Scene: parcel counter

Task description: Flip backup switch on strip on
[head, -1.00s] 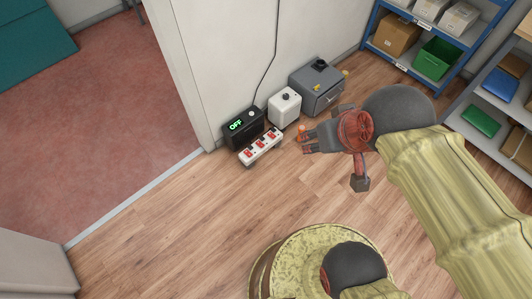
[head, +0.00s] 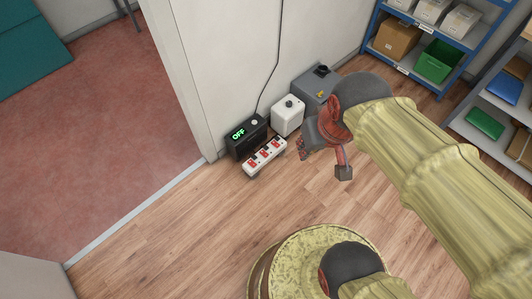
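The white strip (head: 251,170) lies low in front of the black box, near the wall. It carries a row of red switches, too small here to tell their positions or labels. The black box (head: 240,146) behind it shows a green "OFF" display and has a pale round button. My gripper (head: 302,147) is just right of the strip's right end, apart from it in the picture. Its fingers are foreshortened and partly merged with the gripper body, so I cannot tell whether they are open or shut.
A white box with a dark knob (head: 288,116) and a grey box (head: 313,86), partly hidden by my arm, stand along the wall. A black cable (head: 277,70) runs up the wall. Shelves (head: 407,72) stand at the right. The wooden floor (head: 190,225) before the strip is clear.

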